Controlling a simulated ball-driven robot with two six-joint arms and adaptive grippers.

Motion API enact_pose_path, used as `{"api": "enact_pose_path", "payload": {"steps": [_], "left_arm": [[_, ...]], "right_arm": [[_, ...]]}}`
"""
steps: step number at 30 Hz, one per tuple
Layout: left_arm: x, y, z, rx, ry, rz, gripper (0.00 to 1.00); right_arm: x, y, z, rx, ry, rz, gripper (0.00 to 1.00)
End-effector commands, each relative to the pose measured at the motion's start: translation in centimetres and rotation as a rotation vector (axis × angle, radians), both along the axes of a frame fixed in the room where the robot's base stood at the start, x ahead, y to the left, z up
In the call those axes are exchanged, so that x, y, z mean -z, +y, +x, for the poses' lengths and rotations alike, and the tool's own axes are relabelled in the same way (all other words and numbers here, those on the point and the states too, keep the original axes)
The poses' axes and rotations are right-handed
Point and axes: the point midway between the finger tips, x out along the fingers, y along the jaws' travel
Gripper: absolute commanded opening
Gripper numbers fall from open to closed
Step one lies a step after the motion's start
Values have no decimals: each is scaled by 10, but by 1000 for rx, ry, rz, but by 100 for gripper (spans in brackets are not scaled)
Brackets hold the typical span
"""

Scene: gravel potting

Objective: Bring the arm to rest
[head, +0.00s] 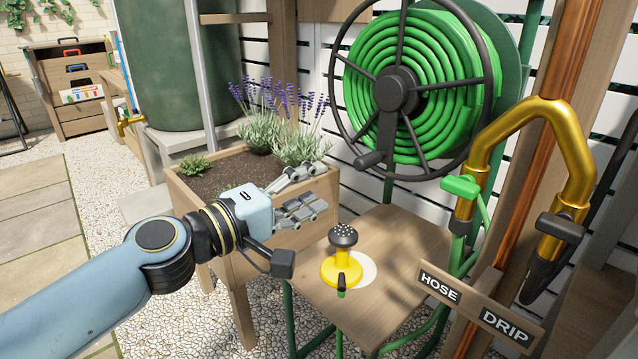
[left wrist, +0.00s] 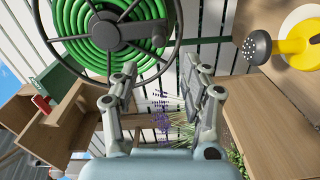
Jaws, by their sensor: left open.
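My left gripper (head: 318,188) is open and empty, above the right side of the wooden planter (head: 245,225). Its two fingers are spread apart in the left wrist view (left wrist: 163,78), with nothing between them. My left arm comes in from the lower left. The right gripper is in neither view. A yellow spray head (head: 345,262) with a dark perforated face stands on a small wooden table (head: 405,240), over part of a white round spot. It lies right of and below the gripper, apart from it. It also shows at the upper right in the left wrist view (left wrist: 297,45).
A green hose reel (head: 425,85) hangs behind the table. Gold pipes (head: 545,115) with a green lever and a dark lever stand at right, above HOSE and DRIP signs (head: 480,305). Lavender (head: 285,120) grows in the planter. Gravel (head: 190,325) lies below.

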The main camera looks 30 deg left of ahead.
Motion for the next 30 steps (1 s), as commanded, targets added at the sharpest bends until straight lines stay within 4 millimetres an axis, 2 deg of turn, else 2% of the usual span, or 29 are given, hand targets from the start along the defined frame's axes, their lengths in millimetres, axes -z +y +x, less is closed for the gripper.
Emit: {"api": "enact_pose_path", "payload": {"steps": [12,15,17,20,24,27,30], "left_arm": [[1,0,0,0,2,0,47],[17,-2,-12,-6,38,-11,47],[39,-3,-24,-13,81,14,47],[96,-14,-56,41,183,179,47],[190,-29,-123,216,373,513,47],[246,-28,-175,357,511,728,47],[285,-18,-221,481,634,902,47]], "right_arm": [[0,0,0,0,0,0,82],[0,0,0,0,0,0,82],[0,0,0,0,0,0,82],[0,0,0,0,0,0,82],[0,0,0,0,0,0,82],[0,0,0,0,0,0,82],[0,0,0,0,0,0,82]]}}
